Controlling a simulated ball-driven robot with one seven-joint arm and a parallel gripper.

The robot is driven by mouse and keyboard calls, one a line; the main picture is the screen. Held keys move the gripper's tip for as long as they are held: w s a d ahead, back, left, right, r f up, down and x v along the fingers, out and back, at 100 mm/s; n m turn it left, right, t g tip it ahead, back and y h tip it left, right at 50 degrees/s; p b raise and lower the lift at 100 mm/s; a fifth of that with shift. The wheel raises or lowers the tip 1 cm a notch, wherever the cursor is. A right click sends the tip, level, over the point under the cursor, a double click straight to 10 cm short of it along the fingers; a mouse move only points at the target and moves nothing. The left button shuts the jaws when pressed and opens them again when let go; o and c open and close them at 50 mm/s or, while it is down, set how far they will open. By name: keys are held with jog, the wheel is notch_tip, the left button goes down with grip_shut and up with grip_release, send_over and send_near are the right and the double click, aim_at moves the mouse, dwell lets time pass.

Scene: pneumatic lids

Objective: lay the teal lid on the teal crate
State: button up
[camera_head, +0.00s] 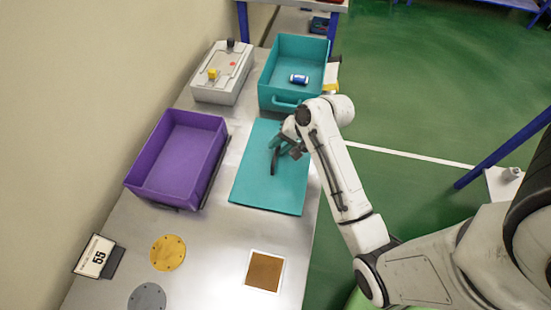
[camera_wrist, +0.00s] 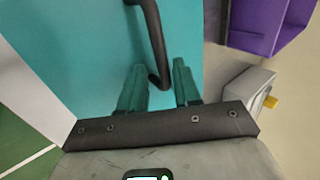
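The teal lid (camera_head: 262,192) lies flat on the metal table, just in front of the teal crate (camera_head: 275,88). A dark bar handle (camera_head: 275,161) stands on the lid; it also shows in the wrist view (camera_wrist: 156,38). The crate is open at the top and holds a blue and white can (camera_head: 299,79). My gripper (camera_head: 279,147) is over the lid at the handle's far end. In the wrist view, its green fingers (camera_wrist: 160,78) are apart, with the handle's near end between them and gaps showing. The arm hides part of the lid's right side.
A purple open crate (camera_head: 180,152) stands left of the lid. A grey box with a yellow knob (camera_head: 222,75) is left of the teal crate. A yellow disc (camera_head: 167,253), a grey disc (camera_head: 147,297) and a brown square (camera_head: 265,271) lie on the near table (camera_head: 212,245).

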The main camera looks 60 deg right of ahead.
grip_shut()
jog(key=shift+r, duration=0.1)
jog(key=shift+r+p, duration=1.45)
jog(key=shift+p, duration=0.75)
